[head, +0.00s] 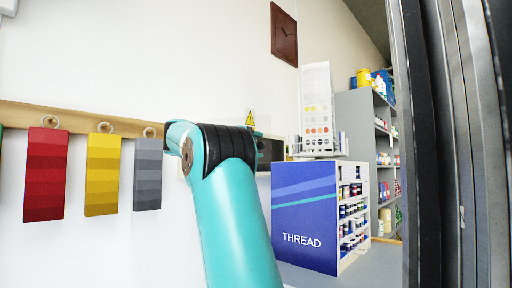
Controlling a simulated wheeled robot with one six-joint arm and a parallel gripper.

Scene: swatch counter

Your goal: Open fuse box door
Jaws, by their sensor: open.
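What looks like the fuse box is on the white wall in the middle of the head view, mostly hidden behind my teal arm. A dark panel (276,152) with a pale edge shows to the right of the arm's black-ringed joint. A yellow warning triangle (250,119) is just above it. I cannot tell where the door's edge or handle is, or how the door stands. My gripper does not show; only links of my arm are visible, reaching up in front of the box.
Red (45,175), yellow (102,174) and grey (148,174) swatches hang from a wooden rail (20,113) at left. A blue thread cabinet (303,215) stands right of my arm, with a colour-card stand (316,100) on top. Grey shelves (358,125) are behind. Dark vertical profiles fill the right edge.

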